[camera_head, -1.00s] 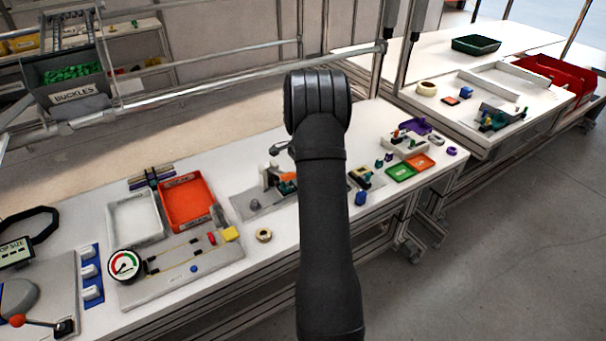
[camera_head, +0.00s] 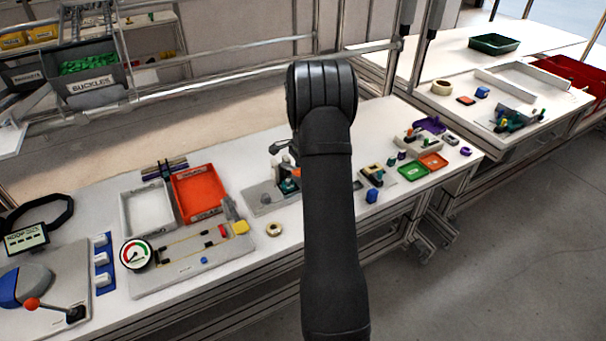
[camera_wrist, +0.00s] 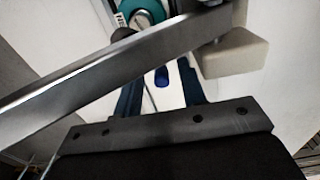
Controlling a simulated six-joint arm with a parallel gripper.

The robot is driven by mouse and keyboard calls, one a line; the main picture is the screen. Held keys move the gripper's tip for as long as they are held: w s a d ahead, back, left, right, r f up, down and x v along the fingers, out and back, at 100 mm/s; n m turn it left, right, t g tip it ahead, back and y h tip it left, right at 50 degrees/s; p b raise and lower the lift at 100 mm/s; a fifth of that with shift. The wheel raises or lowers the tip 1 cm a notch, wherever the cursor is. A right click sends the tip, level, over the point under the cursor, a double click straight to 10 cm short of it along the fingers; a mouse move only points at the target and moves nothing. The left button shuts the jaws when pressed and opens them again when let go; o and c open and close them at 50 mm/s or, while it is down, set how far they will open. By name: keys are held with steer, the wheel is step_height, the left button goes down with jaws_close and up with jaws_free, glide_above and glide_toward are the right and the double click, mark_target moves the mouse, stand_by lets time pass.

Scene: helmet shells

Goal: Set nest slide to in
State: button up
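In the wrist view, my gripper (camera_wrist: 160,88) shows two dark blue fingers standing apart, so it looks open. A small blue knob-like piece (camera_wrist: 162,77) shows between the fingers, with a gap on each side. A teal round part (camera_wrist: 153,10) lies beyond, beside a partly hidden label starting "NE" (camera_wrist: 121,18). I cannot tell for sure which part is the nest slide or its position. In the head view, my arm hides my gripper and part of the grey fixture (camera_head: 262,200) with a teal piece (camera_head: 289,187).
A metal bar (camera_wrist: 90,85) crosses the wrist view close to my gripper, with a cream block (camera_wrist: 235,52) at right. On the bench are an orange tray (camera_head: 198,192), a white tray (camera_head: 147,208), a dial gauge (camera_head: 135,254) and a tan ring (camera_head: 274,230).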

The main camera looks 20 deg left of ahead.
step_height(320, 180, up, 17)
steer(key=shift+r, duration=0.15)
stand_by(0.5)
steer(key=f, duration=1.7)
steer(key=shift+w+d+f, duration=0.25)
steer(key=shift+w, duration=0.1)
steer(key=shift+w+d, duration=0.15)
